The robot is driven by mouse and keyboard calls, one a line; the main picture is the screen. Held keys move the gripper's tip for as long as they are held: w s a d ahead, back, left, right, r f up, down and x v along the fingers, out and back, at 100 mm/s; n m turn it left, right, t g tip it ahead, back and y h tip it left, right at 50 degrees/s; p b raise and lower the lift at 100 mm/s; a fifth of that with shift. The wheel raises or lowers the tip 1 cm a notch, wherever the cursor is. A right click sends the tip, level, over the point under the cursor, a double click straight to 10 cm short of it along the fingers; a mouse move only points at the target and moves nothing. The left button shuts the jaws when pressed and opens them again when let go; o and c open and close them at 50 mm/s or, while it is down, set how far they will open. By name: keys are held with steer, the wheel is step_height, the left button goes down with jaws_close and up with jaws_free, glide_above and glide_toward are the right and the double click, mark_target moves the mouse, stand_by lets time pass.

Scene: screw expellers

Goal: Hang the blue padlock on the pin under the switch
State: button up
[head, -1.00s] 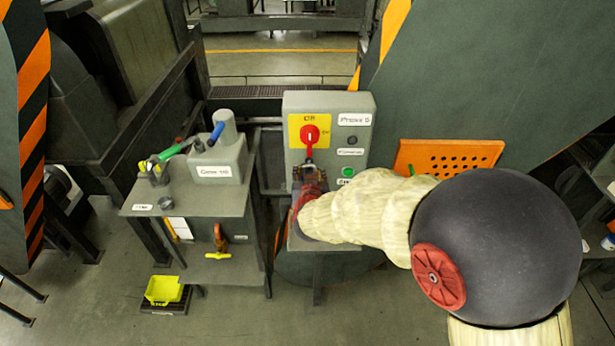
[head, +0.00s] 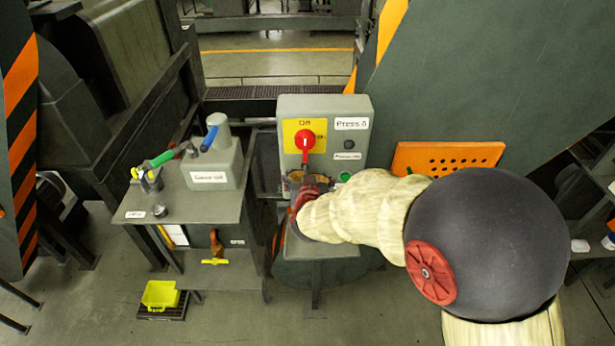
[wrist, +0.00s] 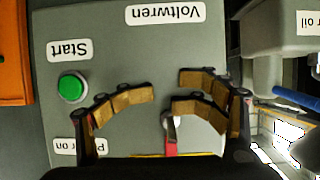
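The switch is a red rotary handle (head: 305,141) on a yellow plate, on the front of a grey control box (head: 352,105). Its handle points down. My gripper (head: 305,183) is just below it, close to the box front. In the wrist view, my gripper (wrist: 164,95) has its tan-padded fingers apart with nothing blue between them. A red strip with a pale metal tip (wrist: 171,128) shows beside the lower right finger. I cannot make out the blue padlock or the pin in any view; my gripper and wrist cover the area under the switch.
A green button (wrist: 73,88) sits on the box near my left finger. Left of the box, a metal table (head: 185,215) carries a grey oil can (head: 215,172) with a blue handle and a green-handled tool (head: 160,160).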

steer(key=shift+a+r, duration=0.3)
steer(key=shift+a, duration=0.3)
steer(key=shift+s+d+f, duration=0.1)
steer(key=shift+s+d, duration=0.1)
steer(key=shift+d, duration=0.05)
steer(key=o, duration=0.8)
steer(key=shift+s+d, duration=0.1)
steer(key=shift+d, duration=0.05)
steer(key=shift+s, duration=0.1)
steer(key=shift+p+v, duration=2.7)
steer(key=shift+v, duration=2.2)
